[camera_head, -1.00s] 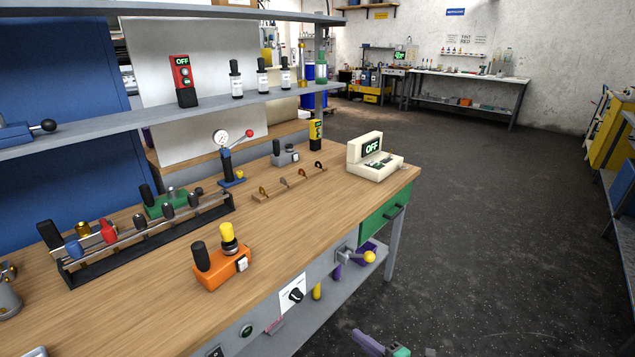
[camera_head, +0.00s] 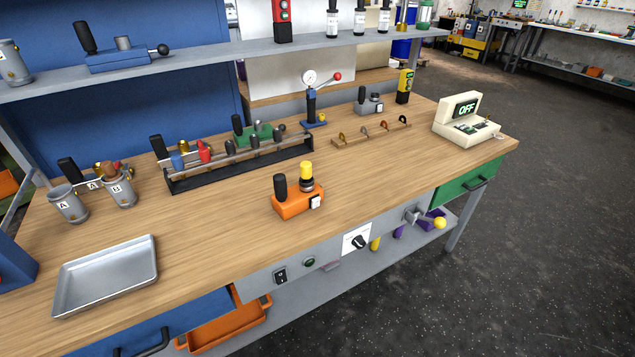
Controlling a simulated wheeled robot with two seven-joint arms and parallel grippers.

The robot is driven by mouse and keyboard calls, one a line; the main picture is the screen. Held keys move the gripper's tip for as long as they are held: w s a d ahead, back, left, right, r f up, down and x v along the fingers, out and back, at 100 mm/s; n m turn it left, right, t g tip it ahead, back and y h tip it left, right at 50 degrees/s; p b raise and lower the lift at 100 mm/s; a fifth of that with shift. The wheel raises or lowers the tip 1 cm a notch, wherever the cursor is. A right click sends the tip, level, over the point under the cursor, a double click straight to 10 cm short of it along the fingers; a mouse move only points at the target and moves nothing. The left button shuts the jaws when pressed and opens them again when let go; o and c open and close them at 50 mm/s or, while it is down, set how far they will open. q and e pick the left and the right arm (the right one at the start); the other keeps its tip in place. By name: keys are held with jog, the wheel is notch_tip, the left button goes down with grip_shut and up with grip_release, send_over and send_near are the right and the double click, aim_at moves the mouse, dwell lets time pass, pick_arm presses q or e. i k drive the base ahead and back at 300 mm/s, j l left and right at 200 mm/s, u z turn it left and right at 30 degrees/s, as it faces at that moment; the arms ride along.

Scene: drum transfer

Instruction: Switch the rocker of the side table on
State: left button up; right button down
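A small black rocker switch (camera_head: 281,276) sits on the grey front panel of the wooden-topped table (camera_head: 400,180), left of a green round button (camera_head: 309,262) and a black rotary knob on a white plate (camera_head: 357,242). The rocker is too small to tell which side is pressed. Another, white rocker (camera_head: 315,202) is on the front of an orange device (camera_head: 290,207) on the tabletop. Neither of my grippers shows in the head view.
A metal tray (camera_head: 72,307) and two grey cups lie at the left of the tabletop. A cream box (camera_head: 449,121) at the right end shows OFF. A yellow-knobbed lever (camera_head: 439,223) sticks out from the front. Floor at the right is clear.

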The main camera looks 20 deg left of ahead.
aim_at(280, 275)
jog(key=u, duration=0.8)
